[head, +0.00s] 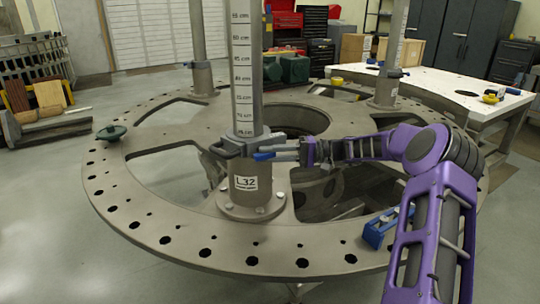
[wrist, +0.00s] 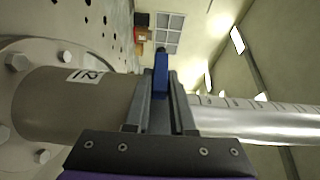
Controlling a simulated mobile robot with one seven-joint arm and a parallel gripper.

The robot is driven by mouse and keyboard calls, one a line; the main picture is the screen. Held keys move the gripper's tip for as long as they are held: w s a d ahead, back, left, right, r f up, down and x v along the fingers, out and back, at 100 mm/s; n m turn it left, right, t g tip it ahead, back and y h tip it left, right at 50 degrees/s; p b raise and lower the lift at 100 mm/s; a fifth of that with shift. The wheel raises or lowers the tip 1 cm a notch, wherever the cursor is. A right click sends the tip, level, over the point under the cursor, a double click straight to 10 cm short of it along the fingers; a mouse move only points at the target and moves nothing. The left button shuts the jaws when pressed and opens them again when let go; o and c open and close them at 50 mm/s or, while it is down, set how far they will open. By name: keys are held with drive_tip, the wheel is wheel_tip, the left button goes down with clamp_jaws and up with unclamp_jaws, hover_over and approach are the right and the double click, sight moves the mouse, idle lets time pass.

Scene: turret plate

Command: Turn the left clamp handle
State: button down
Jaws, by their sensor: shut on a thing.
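The blue clamp handle (head: 264,156) sticks out from the grey clamp (head: 236,146) around the front post, just above its L32 label. My gripper (head: 282,150) reaches in from the right at the clamp's height, beside the post. In the wrist view my gripper (wrist: 158,100) has its two dark fingers on either side of the blue handle (wrist: 160,72) and is shut on it. The handle's far end sticks out past the fingertips. The fingers hide part of the clamp and the handle's root.
The front post (head: 244,70) with its printed scale stands on a bolted flange on the round turret plate (head: 190,240). Two more posts (head: 198,45) (head: 395,45) with clamps stand behind. A blue tool (head: 380,230) lies at the right rim. A white table (head: 455,95) stands behind right.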

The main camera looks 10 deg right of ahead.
idle(0.6)
drive_tip(key=c, duration=0.8)
unclamp_jaws()
drive_tip(key=shift+o, duration=0.2)
drive_tip(key=s+d, duration=0.2)
drive_tip(key=d, duration=1.5)
drive_tip(key=shift+s+f+b, duration=0.15)
drive_tip(key=shift+s+b, duration=0.15)
drive_tip(key=shift+d, duration=0.1)
